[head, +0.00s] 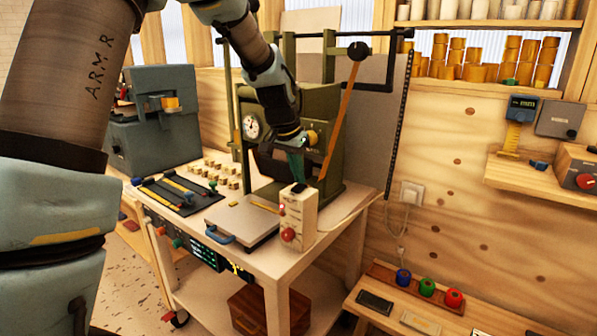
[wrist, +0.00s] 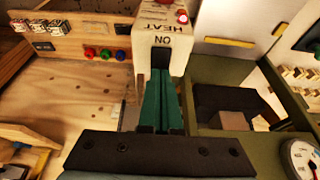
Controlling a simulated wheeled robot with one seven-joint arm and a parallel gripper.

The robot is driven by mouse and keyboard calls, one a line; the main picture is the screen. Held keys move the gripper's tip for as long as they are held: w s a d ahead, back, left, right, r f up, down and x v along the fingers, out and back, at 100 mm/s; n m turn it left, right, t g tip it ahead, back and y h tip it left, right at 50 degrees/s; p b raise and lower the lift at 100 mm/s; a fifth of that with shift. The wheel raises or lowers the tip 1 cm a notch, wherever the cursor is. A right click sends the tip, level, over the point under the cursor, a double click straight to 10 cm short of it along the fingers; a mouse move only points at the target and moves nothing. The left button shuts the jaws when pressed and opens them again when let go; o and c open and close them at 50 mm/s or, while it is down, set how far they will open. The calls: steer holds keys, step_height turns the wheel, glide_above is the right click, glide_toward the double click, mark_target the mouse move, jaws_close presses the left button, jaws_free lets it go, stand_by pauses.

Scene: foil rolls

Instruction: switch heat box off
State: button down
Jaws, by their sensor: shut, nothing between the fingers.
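The heat box (head: 299,222) is a small cream upright box on the front right of the bench, with a dark switch on its top and a red knob on its front. In the wrist view the heat box (wrist: 148,42) shows the words HEAT and ON, with a red part near its far edge. My gripper (head: 298,178) points down just above the box top, its green fingers shut and empty. In the wrist view my gripper (wrist: 161,76) has its fingertips at the dark switch, partly hiding it. I cannot tell whether they touch it or which way it is set.
A green press (head: 320,105) with a gauge and an orange-brown lever stands right behind the box. A flat grey plate (head: 238,222) lies left of the box. A wall socket (head: 411,193) and a low shelf with coloured spools (head: 427,287) are at right.

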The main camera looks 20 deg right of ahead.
steer(key=shift+f, duration=0.2)
steer(key=shift+p, duration=0.4)
steer(key=shift+w+d+p, duration=0.1)
steer(key=shift+d+p, duration=0.05)
steer(key=shift+p, duration=0.15)
steer(key=shift+f, duration=0.15)
steer(key=shift+s+a+b, duration=0.45)
steer(key=shift+a, duration=0.3)
